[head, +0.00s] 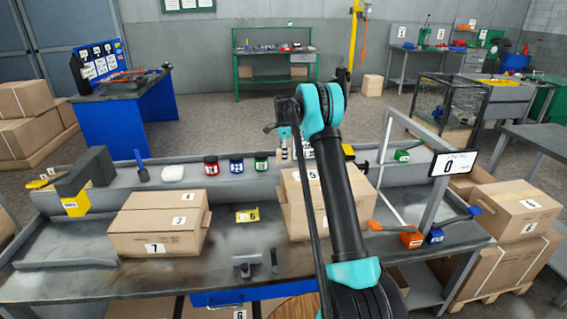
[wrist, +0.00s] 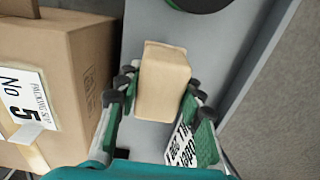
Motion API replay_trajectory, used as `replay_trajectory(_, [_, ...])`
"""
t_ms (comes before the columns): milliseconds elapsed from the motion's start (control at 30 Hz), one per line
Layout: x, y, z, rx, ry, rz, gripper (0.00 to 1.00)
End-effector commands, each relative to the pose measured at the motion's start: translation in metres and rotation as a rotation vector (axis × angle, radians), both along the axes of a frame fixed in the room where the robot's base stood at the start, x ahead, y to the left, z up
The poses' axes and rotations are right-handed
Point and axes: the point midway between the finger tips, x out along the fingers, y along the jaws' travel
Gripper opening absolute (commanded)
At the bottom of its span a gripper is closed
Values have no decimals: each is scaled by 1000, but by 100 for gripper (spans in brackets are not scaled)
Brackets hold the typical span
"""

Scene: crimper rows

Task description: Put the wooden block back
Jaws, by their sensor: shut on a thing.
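The wooden block (wrist: 165,82) is a pale tan block with rounded edges, seen close up in the middle of the wrist view. My gripper (wrist: 155,92) is shut on it, with one finger on each side. The block is above or at a grey ledge (wrist: 235,55); I cannot tell whether it touches it. In the head view my gripper (head: 285,135) is small and partly hidden by my arm, over the back ledge behind the box marked 5. The block is not clear there.
The cardboard box marked 5 (wrist: 75,75) stands close on the left in the wrist view. A white printed card (wrist: 183,146) is by the right finger. Red (head: 211,165), blue (head: 236,164) and green (head: 261,162) jars stand on the ledge. Another box (head: 155,225) is left.

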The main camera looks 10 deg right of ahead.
Motion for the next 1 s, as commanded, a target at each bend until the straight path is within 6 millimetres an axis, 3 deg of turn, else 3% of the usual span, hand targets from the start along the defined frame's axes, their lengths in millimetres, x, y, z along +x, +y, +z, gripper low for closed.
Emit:
replay_trajectory(233, [0,0,-34,0,0,0,14])
replay_trajectory(633, [0,0,-40,0,0,0,14])
replay_trajectory(667, [0,0,-39,0,0,0,41])
replay_trajectory(800, [0,0,-39,0,0,0,58])
replay_trajectory(1000, [0,0,-39,0,0,0,58])
